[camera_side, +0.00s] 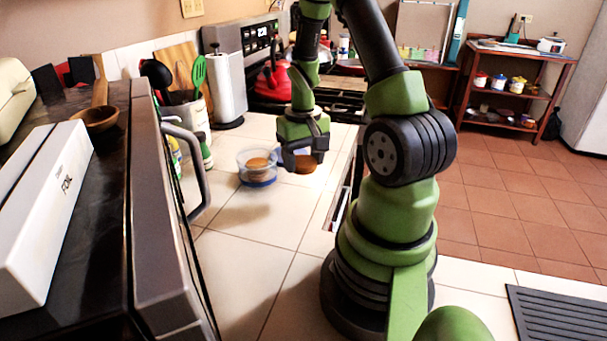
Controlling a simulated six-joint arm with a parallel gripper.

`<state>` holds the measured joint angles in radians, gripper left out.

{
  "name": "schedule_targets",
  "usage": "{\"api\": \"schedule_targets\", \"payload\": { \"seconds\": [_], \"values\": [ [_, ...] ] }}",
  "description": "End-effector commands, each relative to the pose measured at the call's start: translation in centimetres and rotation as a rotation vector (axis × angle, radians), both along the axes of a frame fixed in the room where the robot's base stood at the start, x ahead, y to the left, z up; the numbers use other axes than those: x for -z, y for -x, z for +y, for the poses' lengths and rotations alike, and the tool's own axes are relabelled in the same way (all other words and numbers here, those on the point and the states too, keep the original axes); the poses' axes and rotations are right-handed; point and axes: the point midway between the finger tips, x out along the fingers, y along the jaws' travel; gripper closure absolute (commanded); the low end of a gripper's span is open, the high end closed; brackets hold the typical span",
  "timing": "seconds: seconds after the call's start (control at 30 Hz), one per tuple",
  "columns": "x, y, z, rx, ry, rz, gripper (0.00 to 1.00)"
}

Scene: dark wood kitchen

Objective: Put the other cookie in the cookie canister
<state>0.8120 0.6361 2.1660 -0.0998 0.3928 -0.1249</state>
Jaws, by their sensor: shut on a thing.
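The cookie canister (258,180) is a round clear tub with a blue base, standing on the white tiled counter. My gripper (304,160) is just right of the canister, pointing down, and is shut on a brown cookie (305,166). This cookie is beside the canister, not over it. Whether it touches the counter I cannot tell. The fingers hide part of the cookie.
A utensil holder (188,116) and a paper towel roll (225,88) stand behind the canister. A dark appliance with a handle (190,170) is at the left. The front tiled counter (250,240) is clear.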

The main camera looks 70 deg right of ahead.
Motion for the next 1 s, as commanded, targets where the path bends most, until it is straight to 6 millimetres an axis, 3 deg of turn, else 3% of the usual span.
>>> {"api": "schedule_targets", "payload": {
  "seconds": [0.17,0.4,0.6,0.8,1.0],
  "values": [
    [-0.9,-2.0,-1.3,-0.007,0.003,-0.001,0.66],
    [-1.8,-7.6,-4.2,-0.016,0.004,0.003,0.66],
    [-3.0,-11.6,-5.5,-0.011,0.004,0.003,0.66],
    [-3.8,-13.6,-5.9,-0.003,0.001,0.0,0.66],
    [-3.4,-13.9,-5.9,0.0,-0.001,0.001,0.66]
  ]
}}
